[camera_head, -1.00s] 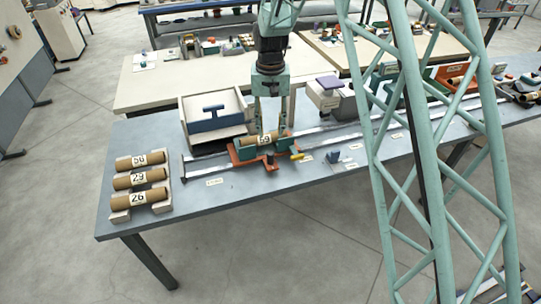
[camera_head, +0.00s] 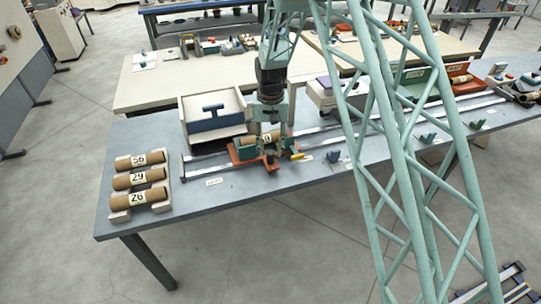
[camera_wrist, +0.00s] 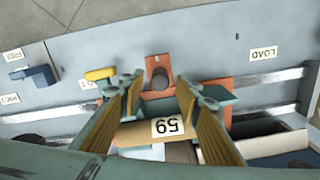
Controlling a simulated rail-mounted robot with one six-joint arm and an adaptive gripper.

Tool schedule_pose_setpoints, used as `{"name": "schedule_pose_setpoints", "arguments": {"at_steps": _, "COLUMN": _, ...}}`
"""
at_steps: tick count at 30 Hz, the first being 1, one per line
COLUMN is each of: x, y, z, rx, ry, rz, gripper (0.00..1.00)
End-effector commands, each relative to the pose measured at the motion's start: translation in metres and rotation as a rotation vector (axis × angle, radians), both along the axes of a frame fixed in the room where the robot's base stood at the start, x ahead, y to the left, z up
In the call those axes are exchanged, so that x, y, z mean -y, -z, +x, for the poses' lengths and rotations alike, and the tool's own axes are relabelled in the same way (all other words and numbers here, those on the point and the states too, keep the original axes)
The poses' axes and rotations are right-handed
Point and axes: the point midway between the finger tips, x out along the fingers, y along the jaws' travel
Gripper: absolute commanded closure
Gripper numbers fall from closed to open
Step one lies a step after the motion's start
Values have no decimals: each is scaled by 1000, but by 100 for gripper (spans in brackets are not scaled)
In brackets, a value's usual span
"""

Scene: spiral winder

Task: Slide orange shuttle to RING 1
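The orange shuttle (camera_head: 242,157) sits on the rails near the left end of the table, by the LOAD label (camera_wrist: 262,54). Its teal cradle (camera_wrist: 221,96) bears a brown tube marked 59 (camera_wrist: 152,132). A dark round knob (camera_wrist: 159,78) stands on the shuttle's orange part. My gripper (camera_head: 268,145) is over the shuttle, pointing down. In the wrist view its two fingers (camera_wrist: 160,92) are apart, with the knob showing between their tips. I see gaps beside the knob. The fingers partly hide the tube and cradle. RING 1 cannot be read on any label.
A yellow lever (camera_wrist: 99,74) is beside the shuttle, with a blue block (camera_wrist: 35,76) farther along. A rack holds tubes 56, 29 and 26 (camera_head: 140,199) at the left. A pale bin (camera_head: 188,122) stands behind the shuttle. The rails (camera_head: 338,130) run right.

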Motion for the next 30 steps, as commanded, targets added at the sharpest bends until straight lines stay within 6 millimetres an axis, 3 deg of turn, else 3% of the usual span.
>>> {"name": "schedule_pose_setpoints", "arguments": {"at_steps": 9, "x": 0, "y": 27, "z": 0, "rx": -1, "ry": 0, "rz": 0, "gripper": 69}}
{"name": "schedule_pose_setpoints", "arguments": {"at_steps": 23, "x": 0, "y": 32, "z": 0, "rx": 0, "ry": 0, "rz": 0, "gripper": 69}}
{"name": "schedule_pose_setpoints", "arguments": {"at_steps": 30, "x": 0, "y": 32, "z": 0, "rx": 0, "ry": 0, "rz": 0, "gripper": 91}}
